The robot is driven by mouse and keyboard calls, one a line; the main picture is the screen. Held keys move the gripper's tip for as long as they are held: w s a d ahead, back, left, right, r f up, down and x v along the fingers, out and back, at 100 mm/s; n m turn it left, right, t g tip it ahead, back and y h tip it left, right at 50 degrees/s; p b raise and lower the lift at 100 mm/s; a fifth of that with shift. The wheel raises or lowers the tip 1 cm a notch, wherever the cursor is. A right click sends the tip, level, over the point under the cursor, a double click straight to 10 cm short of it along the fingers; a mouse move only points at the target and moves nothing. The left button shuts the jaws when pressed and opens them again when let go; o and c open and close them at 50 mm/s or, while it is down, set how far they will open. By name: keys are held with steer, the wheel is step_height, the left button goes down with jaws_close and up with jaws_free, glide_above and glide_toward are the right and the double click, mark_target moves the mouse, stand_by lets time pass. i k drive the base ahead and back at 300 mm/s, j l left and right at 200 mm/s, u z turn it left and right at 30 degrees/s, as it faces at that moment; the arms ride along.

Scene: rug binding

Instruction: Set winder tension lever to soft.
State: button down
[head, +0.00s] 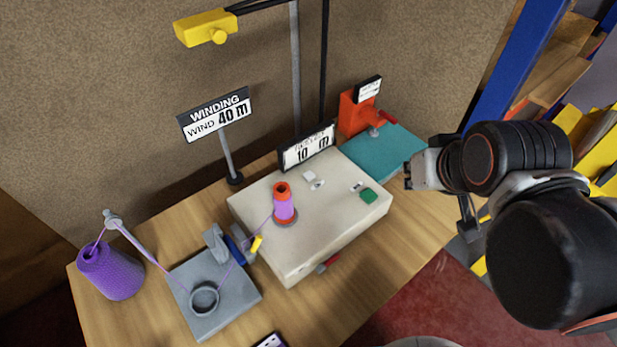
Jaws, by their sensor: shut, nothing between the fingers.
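The cream winder box (340,235) sits on the wooden table, with an orange-and-purple spool (283,205) upright on its top. Purple yarn runs from the spool to a grey plate (236,302) with a round ring, at the left. A small yellow piece (256,243) and a blue piece (236,250) stand between plate and box. A red piece (328,262) sticks out at the box's front side. I cannot tell for sure which is the tension lever, nor read its setting. My gripper (409,176) is shut and empty, right of the box, apart from all these pieces.
A purple yarn cone (112,272) stands at the left beside a guide post. A teal base (392,152) with a red device (357,112) is behind the box. Signs read "WINDING WIND 40 m" (217,116) and "10 m" (309,147). A yellow lamp (206,27) hangs above. Table right of the box is clear.

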mark_target(256, 244)
steer(key=u, duration=1.3)
steer(key=k+j+u, duration=0.2)
steer(key=k, duration=0.15)
steer(key=k+u, duration=0.2)
steer(key=k, duration=0.15)
steer(key=i+j, duration=0.1)
steer(key=j, duration=0.15)
steer(key=k+l, duration=0.15)
